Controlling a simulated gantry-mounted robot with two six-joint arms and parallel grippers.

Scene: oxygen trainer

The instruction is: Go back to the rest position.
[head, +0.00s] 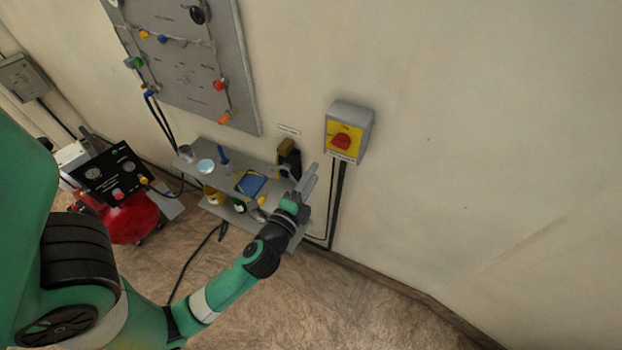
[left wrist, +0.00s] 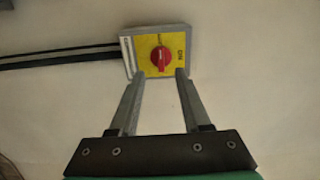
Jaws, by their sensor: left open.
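My left gripper (head: 308,183) reaches up from the lower left in the head view, in front of the wall and over the right end of the grey shelf. In the left wrist view its two fingers (left wrist: 157,82) are apart with nothing between them. Beyond the fingertips is a grey switch box with a yellow plate (left wrist: 141,47) and a red rotary knob (left wrist: 160,58). In the head view the switch box (head: 365,135) is on the wall, up and right of the gripper, and its red knob (head: 341,141) shows. My right gripper is not in view.
The grey shelf (head: 222,151) holds a cup, a blue item and other small things. A grey panel (head: 178,75) with coloured valve knobs hangs above it. A red compressor (head: 133,217) stands on the floor at left. Dark cables run down the wall. The right side is clear.

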